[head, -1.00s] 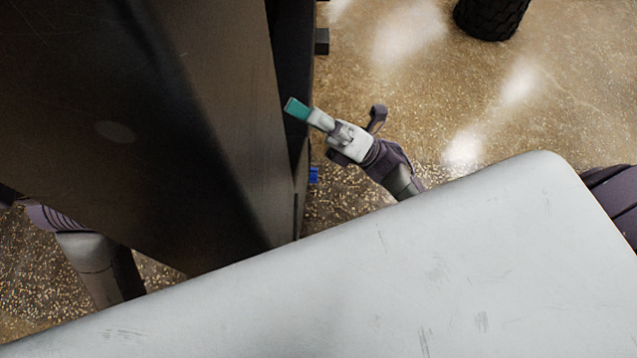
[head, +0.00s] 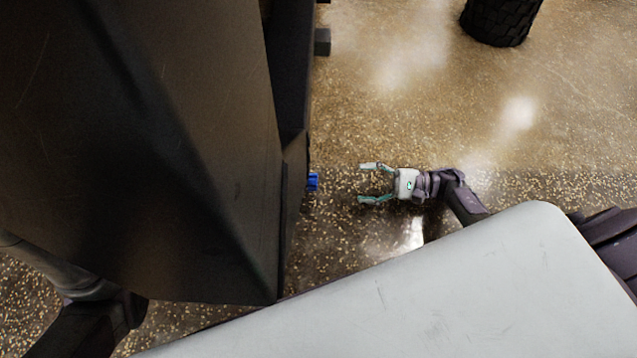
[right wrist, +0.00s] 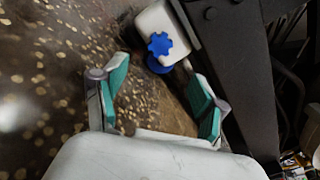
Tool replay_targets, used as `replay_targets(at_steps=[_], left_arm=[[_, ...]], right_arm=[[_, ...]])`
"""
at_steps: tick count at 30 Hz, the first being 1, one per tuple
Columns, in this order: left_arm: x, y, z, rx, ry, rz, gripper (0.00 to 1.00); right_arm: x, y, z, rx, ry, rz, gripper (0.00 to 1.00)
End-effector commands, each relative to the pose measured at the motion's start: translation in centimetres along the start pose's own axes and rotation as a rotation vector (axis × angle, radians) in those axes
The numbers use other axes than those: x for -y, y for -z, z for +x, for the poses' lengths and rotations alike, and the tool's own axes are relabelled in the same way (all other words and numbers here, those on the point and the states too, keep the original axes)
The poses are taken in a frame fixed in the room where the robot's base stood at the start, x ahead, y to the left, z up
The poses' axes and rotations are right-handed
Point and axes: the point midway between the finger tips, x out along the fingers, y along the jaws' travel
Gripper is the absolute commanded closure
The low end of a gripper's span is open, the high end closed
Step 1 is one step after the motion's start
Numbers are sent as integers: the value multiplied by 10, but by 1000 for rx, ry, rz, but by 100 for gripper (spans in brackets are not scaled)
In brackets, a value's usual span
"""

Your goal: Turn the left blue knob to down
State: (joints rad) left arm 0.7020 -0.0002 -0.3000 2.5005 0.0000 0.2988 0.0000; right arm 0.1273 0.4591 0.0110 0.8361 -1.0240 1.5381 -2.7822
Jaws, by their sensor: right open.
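A small blue knob (head: 313,182) sticks out from the right side of the dark furnace body in the head view. In the right wrist view a star-shaped blue knob (right wrist: 159,43) sits on a pale block, with another blue part (right wrist: 158,66) just below it. I cannot tell which is the left knob or which way it points. My right gripper (head: 364,183) is open and empty, facing the knob from the right with a gap between them. In the right wrist view its teal-padded fingers (right wrist: 160,80) are spread, with the blue parts beyond and between them.
The dark furnace body (head: 190,150) fills the left of the head view. My left arm shows at lower left, its gripper not visible. A black tyre-like object (head: 500,20) stands at the top right. Speckled floor (head: 400,110) is clear around my right gripper.

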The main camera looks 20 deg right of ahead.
Motion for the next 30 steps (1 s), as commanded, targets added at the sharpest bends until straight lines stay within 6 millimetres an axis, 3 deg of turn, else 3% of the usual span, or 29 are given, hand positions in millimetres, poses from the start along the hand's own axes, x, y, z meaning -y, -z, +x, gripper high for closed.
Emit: replay_targets(at_steps=[9,15,21,30], left_arm=[[-2,3,-10,1,0,0,100],[-4,6,-18,0,0,0,100],[-4,7,-20,-1,0,0,100],[-4,7,-20,0,0,-1,100]], right_arm=[[-1,0,70,5,3,0,29],[-1,0,102,3,2,1,29],[-1,0,117,1,1,3,29],[0,-1,119,1,1,3,29]])
